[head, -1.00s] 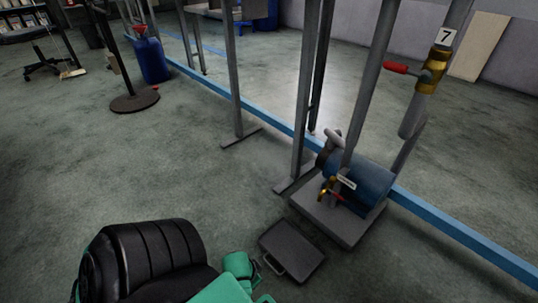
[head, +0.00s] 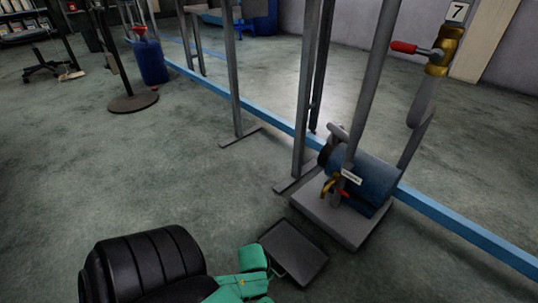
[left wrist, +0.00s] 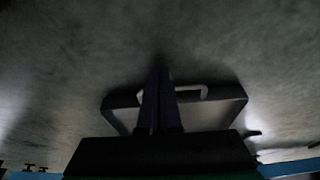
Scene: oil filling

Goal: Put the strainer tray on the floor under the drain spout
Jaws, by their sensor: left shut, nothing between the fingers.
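The dark grey strainer tray (head: 298,252) lies flat on the floor in front of the low platform. Its handle faces my left gripper (head: 262,268). In the left wrist view the tray (left wrist: 222,112) and its pale handle (left wrist: 188,93) show behind my shut fingers (left wrist: 159,90). The fingers overlap the handle there, with nothing between them; contact cannot be told. The drain spout (head: 328,187), brass-coloured with a red lever, is low on the blue drum (head: 365,182), beyond the tray. My right gripper is in neither view.
The drum's platform (head: 345,227) borders the tray's far right side. Grey posts (head: 306,110) and a blue floor rail (head: 460,233) stand behind. A brass valve numbered 7 (head: 443,52) is at upper right.

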